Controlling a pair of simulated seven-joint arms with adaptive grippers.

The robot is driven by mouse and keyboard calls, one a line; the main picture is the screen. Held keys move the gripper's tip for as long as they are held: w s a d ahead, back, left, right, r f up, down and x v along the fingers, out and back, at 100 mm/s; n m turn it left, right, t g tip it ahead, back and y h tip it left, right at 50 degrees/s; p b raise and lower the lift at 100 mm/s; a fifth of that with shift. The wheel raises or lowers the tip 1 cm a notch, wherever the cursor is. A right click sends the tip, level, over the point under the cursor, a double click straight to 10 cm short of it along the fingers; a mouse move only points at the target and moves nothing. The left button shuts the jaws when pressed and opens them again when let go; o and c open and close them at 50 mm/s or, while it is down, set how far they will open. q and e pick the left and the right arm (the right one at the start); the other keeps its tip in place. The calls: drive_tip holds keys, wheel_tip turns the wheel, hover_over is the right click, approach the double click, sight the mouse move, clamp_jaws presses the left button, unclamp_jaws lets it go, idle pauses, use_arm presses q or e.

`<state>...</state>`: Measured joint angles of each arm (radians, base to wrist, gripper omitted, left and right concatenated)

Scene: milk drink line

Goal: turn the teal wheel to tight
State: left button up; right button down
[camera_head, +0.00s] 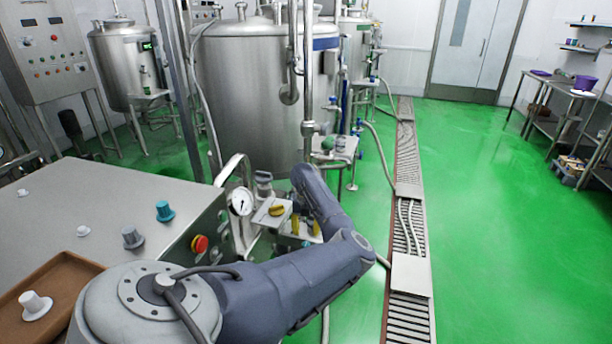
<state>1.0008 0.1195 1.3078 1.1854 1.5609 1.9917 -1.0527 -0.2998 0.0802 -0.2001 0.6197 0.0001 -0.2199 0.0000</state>
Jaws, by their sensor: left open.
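The teal wheel (164,210) shows as a small teal knob with a wide brim, standing on the steel cabinet top (75,200) at the left. My left arm (290,285) comes in low, runs right to its elbow and bends back up beside the pressure gauge and the yellow-handled fittings. My left gripper is at the far end of this arm, well right of the teal wheel and apart from it. Its fingers are mostly hidden and hard to make out, and I see nothing held. My right gripper is not in view.
A grey knob (133,237) and a small white knob (83,230) stand near the teal one. A brown tray (62,275) holds a white knob. A red stop button (199,244) and a pressure gauge (241,201) are at the cabinet's right.

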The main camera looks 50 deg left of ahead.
sight(306, 243)
use_arm(q)
drive_tip(key=shift+r, duration=2.4)
